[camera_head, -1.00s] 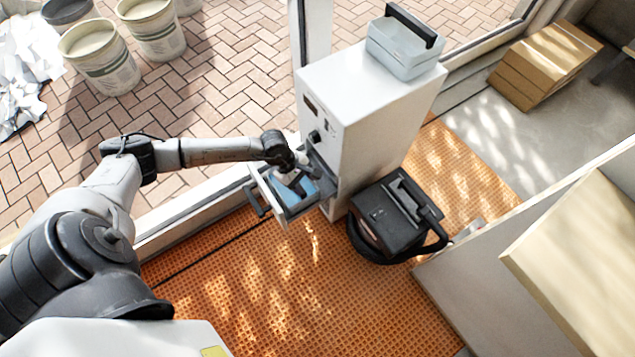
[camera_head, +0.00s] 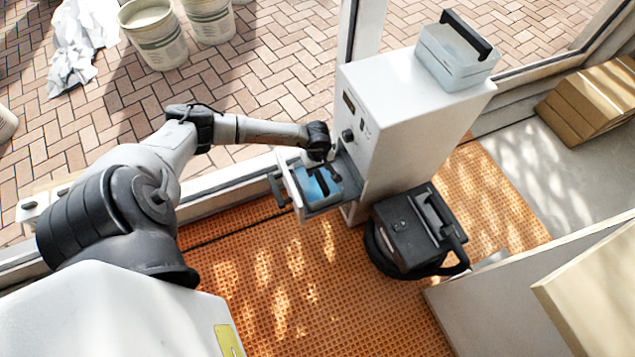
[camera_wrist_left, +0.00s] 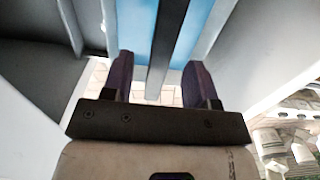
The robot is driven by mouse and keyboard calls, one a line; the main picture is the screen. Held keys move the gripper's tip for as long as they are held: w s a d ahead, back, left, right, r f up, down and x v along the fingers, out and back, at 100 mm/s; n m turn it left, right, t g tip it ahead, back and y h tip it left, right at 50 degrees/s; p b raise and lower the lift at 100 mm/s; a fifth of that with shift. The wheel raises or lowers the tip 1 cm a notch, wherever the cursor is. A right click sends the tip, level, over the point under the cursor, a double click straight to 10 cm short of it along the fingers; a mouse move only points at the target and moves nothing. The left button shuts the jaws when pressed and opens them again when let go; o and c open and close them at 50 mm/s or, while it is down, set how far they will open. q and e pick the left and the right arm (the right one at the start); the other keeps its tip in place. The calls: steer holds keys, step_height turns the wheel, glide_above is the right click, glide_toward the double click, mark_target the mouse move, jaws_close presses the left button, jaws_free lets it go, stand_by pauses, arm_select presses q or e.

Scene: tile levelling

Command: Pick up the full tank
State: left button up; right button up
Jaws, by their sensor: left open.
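A tank with a blue inside (camera_head: 318,186) sits in the pulled-out drawer (camera_head: 319,207) of a white machine (camera_head: 405,110). Its black handle (camera_wrist_left: 170,40) crosses the blue surface (camera_wrist_left: 143,30) in the left wrist view. My left gripper (camera_wrist_left: 158,80) is open, with one finger on each side of that handle and a gap to each. In the head view the left gripper (camera_head: 325,172) is over the drawer and partly hides the tank. A second, pale grey-blue tank (camera_head: 455,68) with a black handle stands on top of the machine. My right gripper is not in view.
A black case-like unit with a hose (camera_head: 410,225) stands beside the machine on orange grating (camera_head: 300,290). Cardboard boxes (camera_head: 590,105) are at the right, and a pale panel (camera_head: 590,285) is at lower right. Buckets (camera_head: 155,35) stand on the paving outside.

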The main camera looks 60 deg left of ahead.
mark_target(318, 171)
arm_select(q)
steer(key=shift+f+b, duration=1.65)
steer(key=shift+f, duration=1.1)
steer(key=shift+r, duration=0.1)
steer(key=shift+c, duration=0.5)
jaws_close()
steer(key=shift+r, duration=0.1)
